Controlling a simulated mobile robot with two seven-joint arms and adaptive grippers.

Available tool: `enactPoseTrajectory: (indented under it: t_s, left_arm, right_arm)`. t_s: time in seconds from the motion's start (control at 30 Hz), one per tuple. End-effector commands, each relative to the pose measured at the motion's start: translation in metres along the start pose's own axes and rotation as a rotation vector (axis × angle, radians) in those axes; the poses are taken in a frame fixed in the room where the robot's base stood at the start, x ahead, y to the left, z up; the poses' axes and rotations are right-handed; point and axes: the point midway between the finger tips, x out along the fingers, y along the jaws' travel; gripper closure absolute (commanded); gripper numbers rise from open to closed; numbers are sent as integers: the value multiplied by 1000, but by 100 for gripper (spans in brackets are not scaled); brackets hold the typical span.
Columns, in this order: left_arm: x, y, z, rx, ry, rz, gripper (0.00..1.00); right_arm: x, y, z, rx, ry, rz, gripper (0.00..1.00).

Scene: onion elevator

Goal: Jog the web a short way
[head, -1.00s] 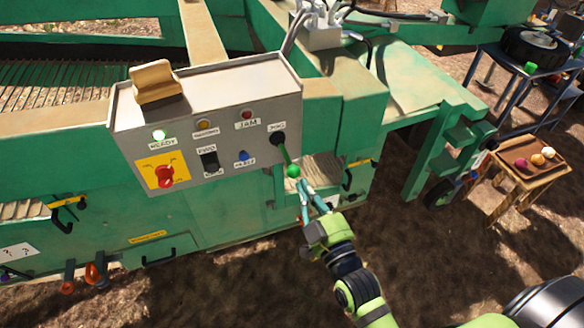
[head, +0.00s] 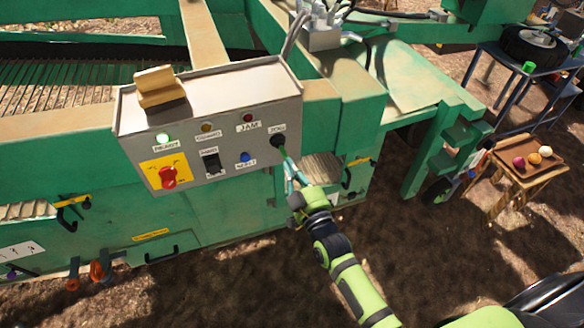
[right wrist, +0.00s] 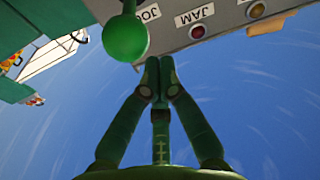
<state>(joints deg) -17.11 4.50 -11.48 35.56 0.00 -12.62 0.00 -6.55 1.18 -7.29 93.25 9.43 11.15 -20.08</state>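The jog lever (head: 283,154) slants down and out of the JOG socket on the grey control box (head: 222,97). Its green ball knob (right wrist: 125,37) shows large in the right wrist view, just left of my right gripper's tips. In the head view my gripper mostly hides the knob. My right gripper (right wrist: 160,63) has its fingertips together with nothing between them. In the head view the right gripper (head: 295,182) is at the lever's lower end; I cannot tell whether it touches. The slatted web (head: 70,85) lies in the green machine at left. My left gripper is not in view.
On the box, the green ready lamp (head: 163,139) is lit. A tray of onions (head: 510,165) stands far right. Open soil lies below.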

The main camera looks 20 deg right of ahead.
Motion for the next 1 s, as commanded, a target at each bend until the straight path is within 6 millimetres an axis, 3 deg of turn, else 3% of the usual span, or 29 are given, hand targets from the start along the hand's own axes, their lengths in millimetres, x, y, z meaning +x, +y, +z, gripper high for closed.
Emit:
enactPoseTrajectory:
  t_s: [0.47,1.0]
  left_arm:
    - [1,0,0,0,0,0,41]
    - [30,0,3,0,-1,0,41]
  right_arm:
    - [-2,0,5,0,2,0,100]
    - [-6,-3,17,-5,72,12,100]
